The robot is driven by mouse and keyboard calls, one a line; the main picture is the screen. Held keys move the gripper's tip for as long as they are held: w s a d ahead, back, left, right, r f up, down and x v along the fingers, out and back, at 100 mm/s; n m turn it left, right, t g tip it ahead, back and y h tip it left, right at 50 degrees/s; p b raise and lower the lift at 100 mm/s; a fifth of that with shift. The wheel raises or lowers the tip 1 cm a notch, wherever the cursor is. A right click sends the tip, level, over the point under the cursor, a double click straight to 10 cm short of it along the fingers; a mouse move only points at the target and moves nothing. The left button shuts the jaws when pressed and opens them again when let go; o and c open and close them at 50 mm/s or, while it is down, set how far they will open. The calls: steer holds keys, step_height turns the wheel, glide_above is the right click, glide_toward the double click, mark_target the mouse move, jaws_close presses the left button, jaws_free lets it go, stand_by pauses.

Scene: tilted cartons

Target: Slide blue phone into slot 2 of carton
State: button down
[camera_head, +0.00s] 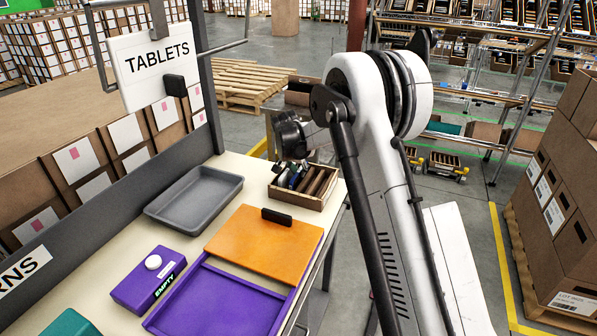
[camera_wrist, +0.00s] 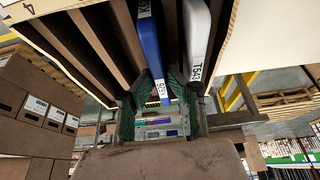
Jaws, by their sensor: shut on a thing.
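The blue phone (camera_wrist: 150,45) shows in the wrist view, its lower end, with a white label, between my fingers. My gripper (camera_wrist: 156,92) is shut on it. Its upper part lies among the brown dividers of the carton (camera_wrist: 245,35), beside a white phone (camera_wrist: 196,38) on the right. A "4" is printed at the carton's upper left; I cannot tell which slot number the blue phone is at, or how deep it sits. In the head view the carton (camera_head: 287,203) stands at the table's far right corner, with dark and blue items in it. My gripper is hard to make out there.
A grey tray (camera_head: 194,212) lies left of the carton. An orange panel (camera_head: 264,244), a purple tray (camera_head: 205,312) and a purple box (camera_head: 146,279) lie nearer on the table (camera_head: 122,250). A post and a TABLETS sign (camera_head: 150,65) rise at the left.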

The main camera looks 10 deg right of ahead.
stand_by(0.4)
steer(key=c, duration=1.6)
jaws_free()
steer(key=shift+c, duration=0.2)
steer(key=v, duration=1.2)
steer(key=shift+w+r, duration=0.1)
step_height(320, 180, up, 7)
steer(key=p, duration=0.3)
